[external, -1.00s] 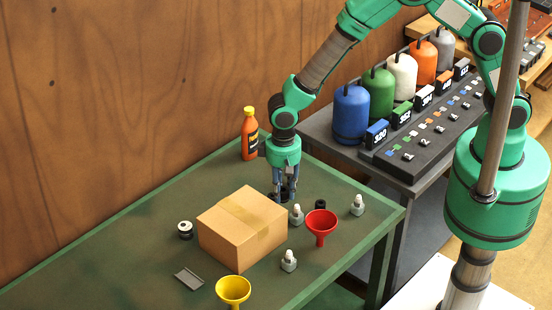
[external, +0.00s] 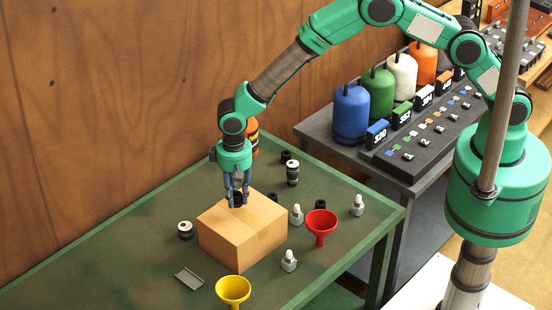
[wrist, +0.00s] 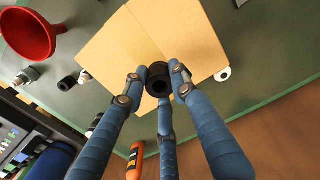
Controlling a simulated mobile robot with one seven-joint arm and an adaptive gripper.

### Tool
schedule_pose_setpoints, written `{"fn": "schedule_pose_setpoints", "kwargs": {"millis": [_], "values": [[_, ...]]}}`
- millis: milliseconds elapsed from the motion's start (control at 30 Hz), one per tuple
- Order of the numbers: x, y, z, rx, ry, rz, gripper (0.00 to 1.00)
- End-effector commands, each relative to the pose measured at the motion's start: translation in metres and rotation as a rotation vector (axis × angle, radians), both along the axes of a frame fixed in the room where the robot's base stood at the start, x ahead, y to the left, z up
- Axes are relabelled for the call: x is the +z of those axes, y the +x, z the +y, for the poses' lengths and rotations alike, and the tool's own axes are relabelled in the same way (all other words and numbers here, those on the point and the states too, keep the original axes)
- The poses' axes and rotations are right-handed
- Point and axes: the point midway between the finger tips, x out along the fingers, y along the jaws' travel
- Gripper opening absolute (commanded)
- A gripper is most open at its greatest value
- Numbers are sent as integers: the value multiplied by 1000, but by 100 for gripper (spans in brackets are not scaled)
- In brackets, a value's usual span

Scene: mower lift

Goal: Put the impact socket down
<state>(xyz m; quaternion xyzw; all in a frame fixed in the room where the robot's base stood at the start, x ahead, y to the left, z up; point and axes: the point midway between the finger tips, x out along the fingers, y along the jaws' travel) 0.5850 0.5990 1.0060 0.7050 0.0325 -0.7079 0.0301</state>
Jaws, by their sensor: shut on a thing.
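The impact socket, a short black hollow cylinder (wrist: 158,82), is between the blue fingers of my gripper (wrist: 155,80) in the wrist view. In the external view my gripper (external: 237,198) points down over the back part of the cardboard box (external: 235,236), shut on the socket (external: 238,201). The tan, taped box top (wrist: 125,45) lies below the socket in the wrist view. I cannot tell whether the socket touches the box top. The fingers hide part of the socket.
An orange bottle (wrist: 135,160) stands behind my gripper. The table's left part is clear.

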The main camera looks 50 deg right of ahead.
Motion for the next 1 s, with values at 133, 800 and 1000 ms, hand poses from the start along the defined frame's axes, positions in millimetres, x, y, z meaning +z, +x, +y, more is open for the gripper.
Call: {"fn": "schedule_pose_setpoints", "kwargs": {"millis": [133,800,1000], "values": [[-1,8,9,0,0,0,0],[-18,11,11,0,-1,1,0],[-35,11,11,0,0,0,0]]}}
